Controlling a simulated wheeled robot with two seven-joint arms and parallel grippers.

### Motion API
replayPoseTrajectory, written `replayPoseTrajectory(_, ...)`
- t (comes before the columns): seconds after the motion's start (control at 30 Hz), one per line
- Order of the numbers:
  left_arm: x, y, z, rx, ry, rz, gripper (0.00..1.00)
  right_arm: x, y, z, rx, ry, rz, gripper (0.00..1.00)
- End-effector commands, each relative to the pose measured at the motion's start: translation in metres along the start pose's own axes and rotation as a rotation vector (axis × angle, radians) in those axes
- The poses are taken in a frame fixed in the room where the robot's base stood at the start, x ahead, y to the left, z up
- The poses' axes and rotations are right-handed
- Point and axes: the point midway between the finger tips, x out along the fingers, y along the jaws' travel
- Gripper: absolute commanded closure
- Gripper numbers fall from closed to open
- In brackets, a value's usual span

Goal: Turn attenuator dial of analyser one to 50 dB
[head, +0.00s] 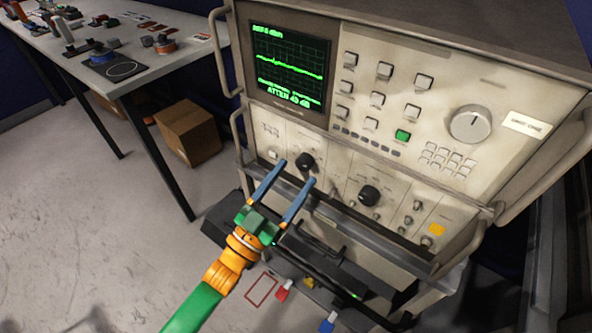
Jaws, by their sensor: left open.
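The analyser (465,85) is a beige rack unit. Its dark screen (290,60) shows a green trace and a line that seems to read ATTEN 40 dB, though the digits are small. Two black dials sit on the lower panel: a left dial (304,161) and a right dial (368,195). Their labels are too small to read. My left gripper (296,173) has blue fingers spread apart, with the tips just below and to either side of the left dial. Contact with the dial cannot be told. My right gripper is out of view.
A large grey knob (470,124) and several square buttons are on the upper panel. Metal handles (238,145) and a front rail stick out around the lower panel. A table (150,72) with parts stands at the left, with a cardboard box (188,133) below. The floor at left is clear.

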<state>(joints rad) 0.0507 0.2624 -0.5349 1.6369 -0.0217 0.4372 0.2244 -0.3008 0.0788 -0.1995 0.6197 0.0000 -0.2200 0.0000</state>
Motion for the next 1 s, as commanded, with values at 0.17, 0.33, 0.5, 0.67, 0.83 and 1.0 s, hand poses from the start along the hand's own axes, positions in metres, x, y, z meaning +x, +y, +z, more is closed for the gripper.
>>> replayPoseTrajectory(0.17,0.017,0.0,0.0,0.0,-0.001,0.0,0.28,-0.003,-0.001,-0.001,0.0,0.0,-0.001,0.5)
replayPoseTrajectory(0.33,0.018,0.0,0.001,0.0,-0.004,0.0,0.28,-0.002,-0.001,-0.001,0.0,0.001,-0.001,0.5)
replayPoseTrajectory(0.5,0.017,0.0,0.001,0.0,-0.004,-0.001,0.63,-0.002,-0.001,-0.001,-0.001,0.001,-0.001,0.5)
replayPoseTrajectory(0.67,0.017,0.0,0.001,0.0,-0.004,-0.001,1.0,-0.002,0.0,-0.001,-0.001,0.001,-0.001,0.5)
replayPoseTrajectory(0.83,0.017,0.0,0.002,0.007,-0.004,0.002,1.0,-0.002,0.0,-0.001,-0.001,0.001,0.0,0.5)
replayPoseTrajectory(1.0,0.017,-0.001,0.002,0.054,-0.004,0.021,1.0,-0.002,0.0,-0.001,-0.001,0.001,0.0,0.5)
